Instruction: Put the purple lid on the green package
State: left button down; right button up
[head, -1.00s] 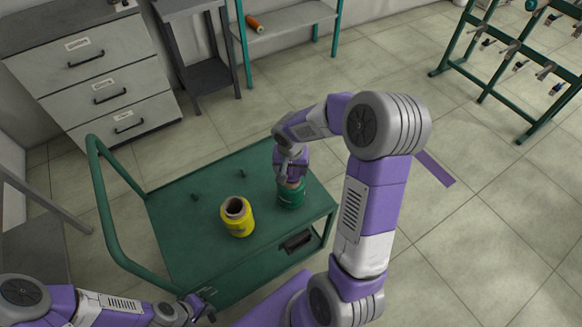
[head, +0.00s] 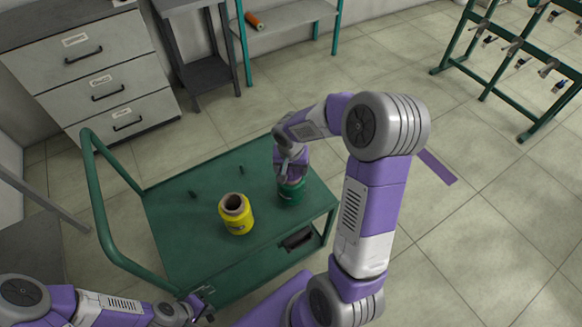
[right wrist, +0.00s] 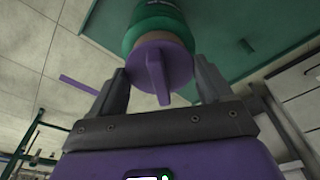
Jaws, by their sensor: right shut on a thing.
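The green package (head: 291,193) stands upright on the green cart top, near its right edge. My right gripper (head: 289,177) is directly above it. In the right wrist view, my right gripper (right wrist: 160,88) is shut on the upright grip of the purple lid (right wrist: 161,66). The lid is against the tan top of the green package (right wrist: 152,22); whether it is fully seated is hard to tell. My left gripper (head: 206,301) is open and empty near the cart's front edge, away from the package.
A yellow package (head: 237,215) with a brown hollow core stands on the cart (head: 183,247), left of the green one. The cart's handle (head: 97,200) rises at the left. Cart top is clear around the pegs.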

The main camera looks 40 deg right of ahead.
jog(key=o, duration=0.9)
jog(key=r+p, duration=0.1)
jog(key=r, duration=0.4)
jog(key=s+r+p, duration=0.1)
jog(key=r, duration=0.1)
jog(key=shift+a+r+p, duration=0.3)
jog(key=shift+a+p, duration=0.05)
jog(key=shift+a, duration=0.05)
